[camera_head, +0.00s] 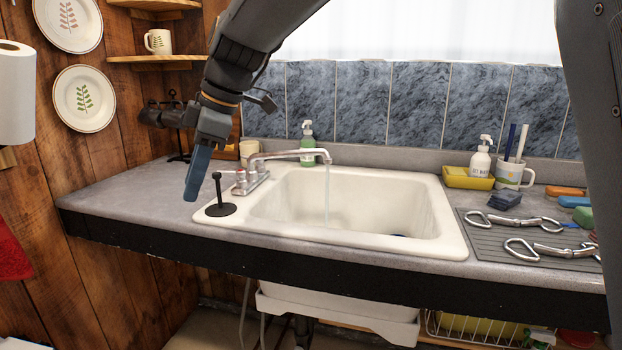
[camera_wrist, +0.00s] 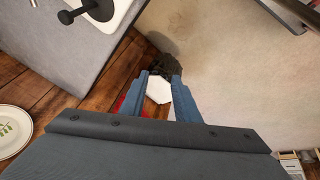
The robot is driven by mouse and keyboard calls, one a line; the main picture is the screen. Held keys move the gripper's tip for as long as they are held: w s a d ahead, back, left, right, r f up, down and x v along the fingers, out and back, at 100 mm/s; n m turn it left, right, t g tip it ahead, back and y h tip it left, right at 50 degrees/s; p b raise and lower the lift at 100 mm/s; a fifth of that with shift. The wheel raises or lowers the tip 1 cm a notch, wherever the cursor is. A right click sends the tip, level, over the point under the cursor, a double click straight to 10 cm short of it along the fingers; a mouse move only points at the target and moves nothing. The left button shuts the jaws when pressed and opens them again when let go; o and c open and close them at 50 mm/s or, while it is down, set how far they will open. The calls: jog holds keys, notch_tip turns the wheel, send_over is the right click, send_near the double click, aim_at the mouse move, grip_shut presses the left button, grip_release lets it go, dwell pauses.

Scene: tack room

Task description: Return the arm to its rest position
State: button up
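My gripper (camera_head: 194,180) hangs at the left end of the counter, pointing down, in the head view. It is left of the black stopper (camera_head: 220,196) and apart from the counter and sink. In the wrist view, the two blue fingers of my gripper (camera_wrist: 161,86) stand apart with nothing held between them. Beyond them are the floor, a white object (camera_wrist: 159,92) and a dark object (camera_wrist: 163,66). My arm comes down from the top of the head view.
The white sink (camera_head: 455,240) has a faucet (camera_head: 290,155) with water running. Two metal snap hooks (camera_head: 550,247) lie on a grey mat at right, near a mug (camera_head: 510,176) and soap bottle (camera_head: 481,160). Plates (camera_head: 84,98) and shelves (camera_head: 155,59) are on the left wall.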

jog(key=s+d+f+m+h, duration=0.1)
jog(key=d+f+m, duration=0.55)
jog(key=d, duration=0.45)
jog(key=s+d+f+m+h, duration=0.15)
jog(key=d+f+m, duration=0.45)
jog(key=d, duration=0.6)
jog(key=s+d+f+m+h, duration=0.1)
jog(key=s+d+f+m, duration=0.4)
jog(key=d, duration=0.4)
jog(key=s+d+f+m+h, duration=0.1)
jog(key=s+d+f+m, duration=0.3)
jog(key=s+d+f, duration=0.3)
jog(key=shift+s+d+m+g, duration=0.3)
jog(key=shift+s+d+m, duration=0.05)
jog(key=shift+s+d, duration=0.6)
